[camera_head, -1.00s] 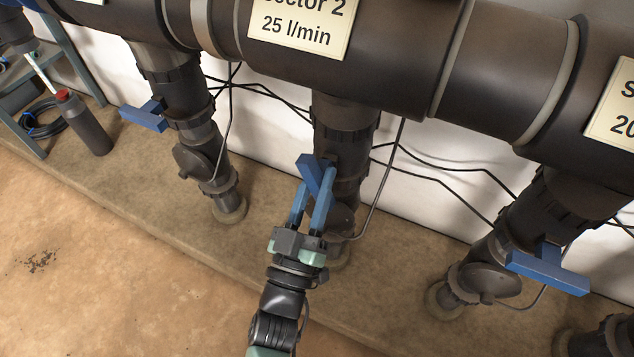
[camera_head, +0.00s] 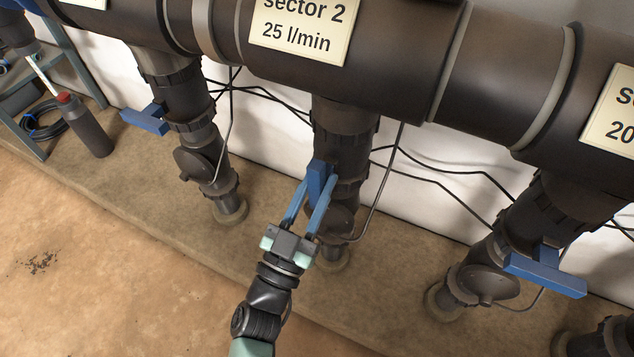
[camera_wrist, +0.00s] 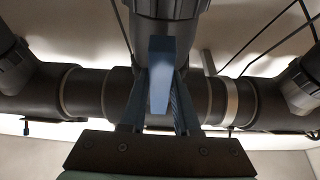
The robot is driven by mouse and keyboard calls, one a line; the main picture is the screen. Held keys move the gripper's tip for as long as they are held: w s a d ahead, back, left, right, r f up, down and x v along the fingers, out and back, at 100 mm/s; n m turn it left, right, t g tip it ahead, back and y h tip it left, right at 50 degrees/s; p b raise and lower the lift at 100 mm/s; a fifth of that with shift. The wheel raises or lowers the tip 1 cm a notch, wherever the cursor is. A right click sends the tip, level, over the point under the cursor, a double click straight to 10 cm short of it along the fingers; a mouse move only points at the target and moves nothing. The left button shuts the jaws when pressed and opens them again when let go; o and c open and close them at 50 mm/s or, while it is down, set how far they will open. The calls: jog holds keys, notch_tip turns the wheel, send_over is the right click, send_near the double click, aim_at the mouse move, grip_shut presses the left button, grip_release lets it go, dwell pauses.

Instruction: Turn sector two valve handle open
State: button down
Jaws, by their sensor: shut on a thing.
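The sector two valve handle (camera_head: 318,180) is a blue bar on the dark vertical pipe below the "sector 2, 25 l/min" label (camera_head: 303,27). In the head view the bar now stands close to in line with the pipe. My gripper (camera_head: 314,195) has its two blue fingers on either side of the handle and is shut on it. In the wrist view the handle (camera_wrist: 160,75) lies between the fingers (camera_wrist: 160,98). The fingers hide part of the handle's lower end.
A neighbouring valve with a blue handle (camera_head: 146,119) stands to the left, another blue handle (camera_head: 545,270) to the right; both lie across their pipes. Thin dark cables run along the white wall. A grey bottle with a red cap (camera_head: 84,124) stands at left. The floor in front is clear.

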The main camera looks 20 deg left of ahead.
jog(key=c, duration=0.7)
grip_release()
jog(key=p+v, duration=0.2)
jog(key=v, duration=1.1)
